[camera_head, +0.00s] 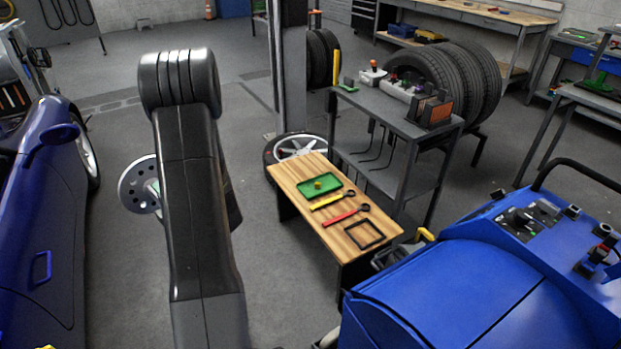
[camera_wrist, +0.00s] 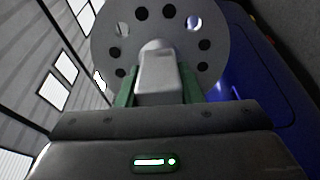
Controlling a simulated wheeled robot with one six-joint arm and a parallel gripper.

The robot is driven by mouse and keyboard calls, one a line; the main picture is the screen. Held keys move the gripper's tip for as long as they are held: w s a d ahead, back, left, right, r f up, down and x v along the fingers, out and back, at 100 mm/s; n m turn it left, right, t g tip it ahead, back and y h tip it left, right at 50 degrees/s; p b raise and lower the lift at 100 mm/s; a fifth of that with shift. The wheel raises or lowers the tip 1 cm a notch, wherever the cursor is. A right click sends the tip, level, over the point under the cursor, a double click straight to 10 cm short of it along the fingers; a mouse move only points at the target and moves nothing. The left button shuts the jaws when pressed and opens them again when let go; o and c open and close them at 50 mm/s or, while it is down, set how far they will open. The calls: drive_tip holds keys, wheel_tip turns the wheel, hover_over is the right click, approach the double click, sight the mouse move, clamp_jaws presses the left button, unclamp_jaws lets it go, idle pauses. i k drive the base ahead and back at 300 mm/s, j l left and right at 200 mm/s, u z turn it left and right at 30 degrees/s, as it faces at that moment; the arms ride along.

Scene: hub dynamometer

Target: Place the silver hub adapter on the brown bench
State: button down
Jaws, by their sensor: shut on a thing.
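The silver hub adapter (camera_head: 134,187) is a round disc with a ring of holes. In the head view it shows to the left of my arm, partly hidden by it, above the floor. In the wrist view the adapter (camera_wrist: 158,35) fills the top middle, and my gripper (camera_wrist: 158,88) is shut on its grey stub between green fingers. The brown bench (camera_head: 290,178) stands right of my arm in the head view, apart from the adapter. On its wooden top lie a green tray, a yellow tool, a red tool and a dark square frame.
A blue car (camera_head: 45,210) stands at the left. A blue machine (camera_head: 470,290) is at the front right, close to the bench. A grey cart (camera_head: 400,120) stands behind the bench, and a wheel (camera_head: 298,146) lies beyond its left end. Open floor lies between my arm and the bench.

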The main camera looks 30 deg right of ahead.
sight(301, 168)
drive_tip(key=i+j+z, duration=0.1)
drive_tip(key=i, duration=1.1)
drive_tip(key=i+z, duration=0.4)
drive_tip(key=i, duration=0.8)
drive_tip(key=i+l+z, duration=0.15)
drive_tip(key=l, duration=0.25)
drive_tip(key=i+l+z, duration=0.1)
drive_tip(key=i+l, duration=0.25)
drive_tip(key=i, duration=0.05)
